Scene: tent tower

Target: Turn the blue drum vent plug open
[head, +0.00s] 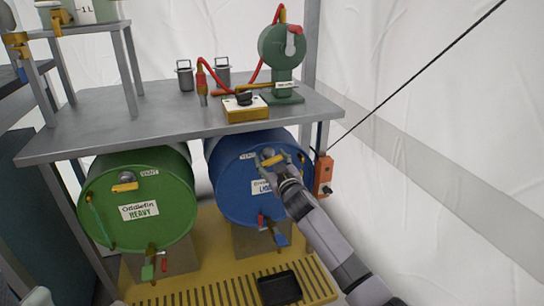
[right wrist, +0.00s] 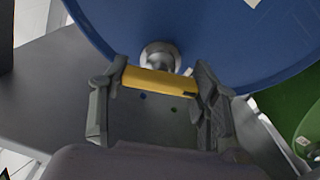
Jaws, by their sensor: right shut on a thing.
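The blue drum (head: 232,190) lies on its side under the grey table, its round end facing me. Its vent plug (head: 268,156) is near the top of that end, beside a VENT label (head: 248,156). My right gripper (head: 276,165) reaches up to the plug from the lower right and partly hides it and the drum's label. In the right wrist view the plug shows a round grey body (right wrist: 160,54) and a yellow bar handle (right wrist: 160,82). The bar lies across between the fingers of my right gripper (right wrist: 158,88), which is shut on it. My left gripper is not in view.
A green drum (head: 140,225) with its own vent plug (head: 124,187) lies to the left. A black tray (head: 280,288) sits on the yellow slatted floor (head: 210,292) below. An orange box (head: 323,175) hangs right of the blue drum. The grey table (head: 165,122) is above.

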